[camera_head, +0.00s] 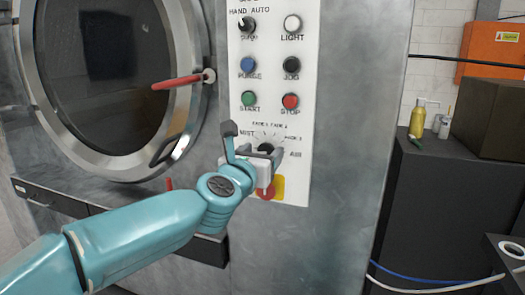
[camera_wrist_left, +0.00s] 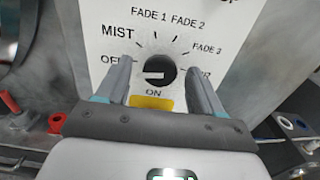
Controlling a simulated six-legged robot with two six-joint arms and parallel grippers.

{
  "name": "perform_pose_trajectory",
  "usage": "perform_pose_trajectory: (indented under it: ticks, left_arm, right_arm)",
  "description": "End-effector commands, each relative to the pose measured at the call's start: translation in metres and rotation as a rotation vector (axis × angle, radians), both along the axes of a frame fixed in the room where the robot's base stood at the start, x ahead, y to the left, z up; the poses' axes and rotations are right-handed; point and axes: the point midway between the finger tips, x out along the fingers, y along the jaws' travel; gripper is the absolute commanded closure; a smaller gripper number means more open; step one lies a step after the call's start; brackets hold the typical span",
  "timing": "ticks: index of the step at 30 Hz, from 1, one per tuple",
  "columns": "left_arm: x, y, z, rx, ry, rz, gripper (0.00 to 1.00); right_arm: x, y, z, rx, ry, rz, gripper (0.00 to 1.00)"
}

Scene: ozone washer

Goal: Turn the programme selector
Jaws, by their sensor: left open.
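The programme selector is a black round knob (camera_head: 266,148) low on the white control panel (camera_head: 298,125). In the left wrist view the knob (camera_wrist_left: 160,72) sits in a dial marked OFF, MIST, FADE 1, FADE 2, FADE 3 and, partly hidden, AIR. A pale mark on the knob's face lies nearly level on its left side, towards OFF. My left gripper (camera_head: 262,153) is open in front of the dial. Its fingers (camera_wrist_left: 159,75) stand one to each side of the knob, with visible gaps; I cannot tell how deep they reach. My right gripper is not in view.
Above the selector are the red STOP button (camera_head: 290,101), green START button (camera_head: 249,98) and other controls. The washer's round door (camera_head: 100,60) with a red handle (camera_head: 178,82) is left of the panel.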

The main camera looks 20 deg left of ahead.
Motion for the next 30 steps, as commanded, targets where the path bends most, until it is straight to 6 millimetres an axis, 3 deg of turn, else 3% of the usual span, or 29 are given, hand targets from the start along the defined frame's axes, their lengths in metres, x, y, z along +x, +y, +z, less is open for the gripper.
perform_pose_trajectory:
  ticks: [10, 15, 30]
  left_arm:
    - [0.0061, -0.0018, -0.0007, 0.0, 0.001, 0.0, 0.36]
    - [0.0059, -0.0017, -0.0006, 0.0, 0.001, 0.0, 0.86]
    - [0.0059, -0.0022, -0.0008, 0.127, -0.003, 0.0, 0.86]
  right_arm:
    - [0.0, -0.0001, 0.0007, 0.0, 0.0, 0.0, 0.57]
    - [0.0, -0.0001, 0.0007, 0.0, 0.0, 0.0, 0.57]
    - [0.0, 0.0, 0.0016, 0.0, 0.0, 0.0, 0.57]
